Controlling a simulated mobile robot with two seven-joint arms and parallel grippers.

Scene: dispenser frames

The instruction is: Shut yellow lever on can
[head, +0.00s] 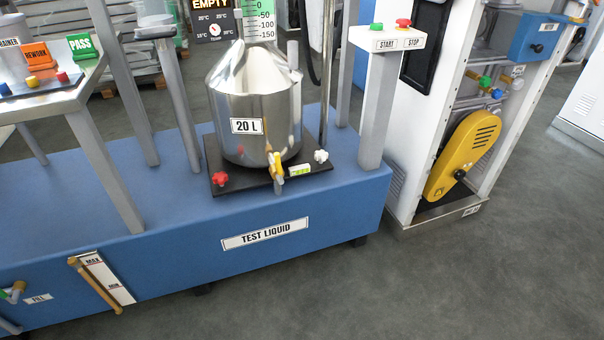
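The can is a shiny steel vessel (262,115) with a 20 L label, standing on a black plate (238,179) on the blue base. A yellow lever (276,166) sits low on the front of the can, at a small tap above the plate's front edge. The lever appears to stand roughly upright, but it is small and its exact setting cannot be told. Neither of my grippers shows in the head view.
A red knob (220,179) and a white knob (321,156) flank the lever on the plate. A START/STOP post (378,110) stands to the right. A metal pole (327,70) rises behind the plate. Grey table legs (105,170) stand left. Floor in front is clear.

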